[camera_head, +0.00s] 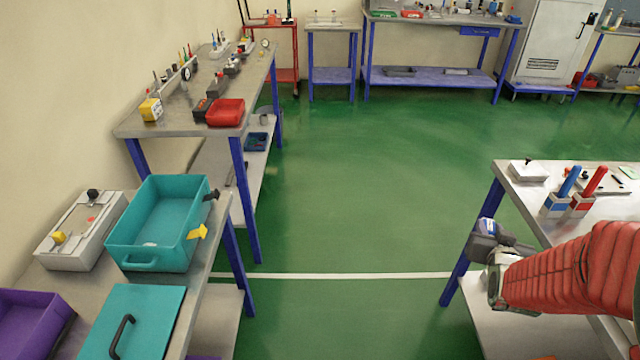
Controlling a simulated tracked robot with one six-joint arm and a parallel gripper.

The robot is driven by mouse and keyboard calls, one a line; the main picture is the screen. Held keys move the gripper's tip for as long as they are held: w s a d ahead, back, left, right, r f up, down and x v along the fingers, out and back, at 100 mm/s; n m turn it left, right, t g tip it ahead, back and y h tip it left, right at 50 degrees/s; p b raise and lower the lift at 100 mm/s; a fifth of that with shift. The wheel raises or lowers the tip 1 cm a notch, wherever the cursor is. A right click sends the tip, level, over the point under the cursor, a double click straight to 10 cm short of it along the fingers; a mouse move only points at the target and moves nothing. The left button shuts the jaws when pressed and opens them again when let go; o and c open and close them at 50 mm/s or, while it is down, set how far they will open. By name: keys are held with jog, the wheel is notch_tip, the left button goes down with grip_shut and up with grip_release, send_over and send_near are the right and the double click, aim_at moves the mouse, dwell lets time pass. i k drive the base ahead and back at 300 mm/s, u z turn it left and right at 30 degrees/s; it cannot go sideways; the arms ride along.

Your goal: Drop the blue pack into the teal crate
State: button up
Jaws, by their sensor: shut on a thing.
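The teal crate (182,260) stands open on the left bench, with a small pale patch on its floor. A teal lid (152,302) with a black handle lies flat in front of it. My gripper (488,240) is at the right, beside the right bench's near-left corner and far from the crate. It is shut on a dark bluish-grey piece (482,246), which looks like the blue pack. The piece is small and partly hidden by the gripper, so its outline is unclear.
Black and yellow arrow-shaped parts (198,232) stick out at the crate's right side. A grey fixture box (75,238) and a purple bin (30,325) stand nearby. Blue and red upright handles (568,182) stand on the right bench. Open green floor (340,200) separates the benches.

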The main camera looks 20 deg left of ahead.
aim_at(175, 228)
jog(key=z, duration=0.15)
jog(key=i, duration=0.5)
jog(key=u, duration=3.25)
jog(key=i, duration=0.55)
jog(key=u, duration=0.05)
